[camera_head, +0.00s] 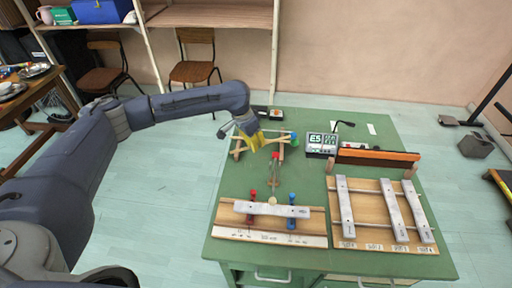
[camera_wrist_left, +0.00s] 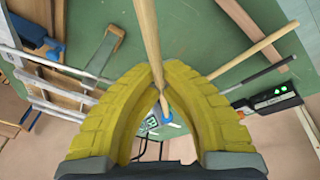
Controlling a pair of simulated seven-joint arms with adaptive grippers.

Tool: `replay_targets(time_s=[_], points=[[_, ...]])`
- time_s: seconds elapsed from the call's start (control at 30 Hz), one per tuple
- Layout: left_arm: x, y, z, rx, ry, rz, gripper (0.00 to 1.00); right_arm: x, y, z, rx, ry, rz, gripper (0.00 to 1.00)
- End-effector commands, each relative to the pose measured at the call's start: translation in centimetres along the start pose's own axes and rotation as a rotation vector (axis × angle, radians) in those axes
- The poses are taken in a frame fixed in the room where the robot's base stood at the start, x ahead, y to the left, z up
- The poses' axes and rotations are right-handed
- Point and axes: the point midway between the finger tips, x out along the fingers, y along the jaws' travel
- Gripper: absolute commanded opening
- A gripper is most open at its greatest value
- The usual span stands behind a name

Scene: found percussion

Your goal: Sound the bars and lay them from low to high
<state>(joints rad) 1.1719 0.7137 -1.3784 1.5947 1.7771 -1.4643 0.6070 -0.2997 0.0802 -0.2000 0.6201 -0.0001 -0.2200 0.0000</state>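My left gripper (camera_head: 257,140), with yellow fingers, is over the wooden rack (camera_head: 237,148) at the back left of the green table. In the left wrist view its fingers (camera_wrist_left: 160,72) are closed around a thin wooden stick (camera_wrist_left: 147,30). A grey metal bar (camera_head: 250,207) lies across a wooden board (camera_head: 225,231) at the front, between red and blue uprights. Three more grey bars, left (camera_head: 346,208), middle (camera_head: 394,211) and right (camera_head: 417,212), lie side by side on the right board (camera_head: 370,226), whose front labels are too small to read. My right gripper is not in view.
A box with a lit display (camera_head: 322,141), seemingly reading E5, stands behind the right board. An orange-brown beam (camera_head: 377,157) on blocks stands beside it. A red-topped upright (camera_head: 275,156) stands between rack and front board. The green table (camera_head: 308,233) is clear between the boards.

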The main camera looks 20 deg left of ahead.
Motion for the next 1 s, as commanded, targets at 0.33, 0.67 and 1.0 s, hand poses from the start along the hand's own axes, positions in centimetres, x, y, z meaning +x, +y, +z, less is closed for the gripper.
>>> replay_targets(time_s=[0.33, 0.67, 1.0], points=[[1.2, -4.3, -1.0, 0.314, 0.033, 0.049, 0.00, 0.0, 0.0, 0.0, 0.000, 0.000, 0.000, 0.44], [1.3, -5.7, -1.4, 0.580, 0.080, 0.104, 0.00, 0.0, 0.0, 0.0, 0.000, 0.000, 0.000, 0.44], [1.3, -5.7, -1.4, 0.682, 0.131, 0.123, 0.00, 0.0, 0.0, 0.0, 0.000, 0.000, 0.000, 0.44]])
